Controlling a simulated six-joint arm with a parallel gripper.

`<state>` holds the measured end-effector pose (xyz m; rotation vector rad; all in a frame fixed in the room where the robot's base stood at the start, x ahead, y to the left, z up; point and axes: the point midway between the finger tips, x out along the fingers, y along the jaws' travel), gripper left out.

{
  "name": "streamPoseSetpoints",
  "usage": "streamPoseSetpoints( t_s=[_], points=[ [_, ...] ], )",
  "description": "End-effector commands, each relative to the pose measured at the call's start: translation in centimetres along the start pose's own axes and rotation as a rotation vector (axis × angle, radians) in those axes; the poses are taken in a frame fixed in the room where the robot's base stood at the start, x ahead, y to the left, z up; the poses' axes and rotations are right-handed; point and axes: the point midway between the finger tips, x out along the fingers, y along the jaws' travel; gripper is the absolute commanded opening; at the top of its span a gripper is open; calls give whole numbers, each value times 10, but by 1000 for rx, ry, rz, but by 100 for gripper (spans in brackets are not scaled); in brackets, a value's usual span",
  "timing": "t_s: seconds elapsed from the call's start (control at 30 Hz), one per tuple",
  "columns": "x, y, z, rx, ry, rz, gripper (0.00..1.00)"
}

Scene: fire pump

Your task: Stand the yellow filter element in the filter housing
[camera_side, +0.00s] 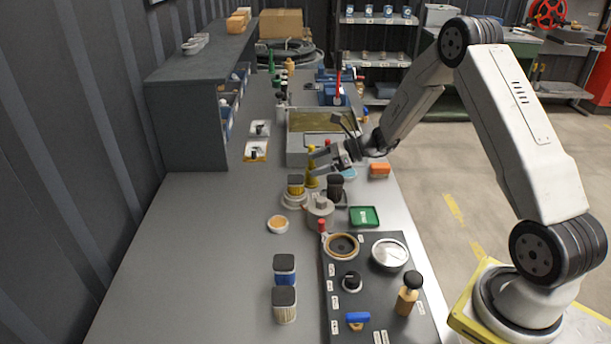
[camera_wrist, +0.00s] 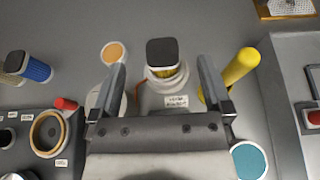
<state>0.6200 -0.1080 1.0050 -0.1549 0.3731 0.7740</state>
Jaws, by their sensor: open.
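The yellow filter element (camera_side: 295,189) has a black square cap and stands upright in a pale round housing (camera_side: 294,201) on the bench. In the wrist view the yellow filter element (camera_wrist: 163,54) is ahead between my fingers, its lower part inside the round rim of the housing (camera_wrist: 164,84), with a label in front. My gripper (camera_side: 318,163) is open and empty, behind and right of the element in the side view. In the wrist view my gripper (camera_wrist: 161,66) has a finger on each side of the element, with gaps. The element's bottom is hidden.
A yellow upright cylinder (camera_side: 312,168) stands close by my fingers. A grey lidded pot (camera_side: 320,212) and a dark-capped item (camera_side: 335,187) are nearby. A blue filter (camera_side: 284,271) and a pale filter (camera_side: 284,304) stand at the front. The bench left of them is clear.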

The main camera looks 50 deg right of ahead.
Motion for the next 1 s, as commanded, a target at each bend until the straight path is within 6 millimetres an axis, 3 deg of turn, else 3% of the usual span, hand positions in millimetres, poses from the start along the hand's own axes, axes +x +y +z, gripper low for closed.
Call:
streamPoseSetpoints(
  t_s=[0.2, 0.4, 1.0],
  points=[
    [-35, 0, 0, 1, -1, -2, 100],
    [-53, 0, 0, 1, -1, 0, 100],
    [-57, 0, 0, 0, -1, 1, 100]
  ],
)
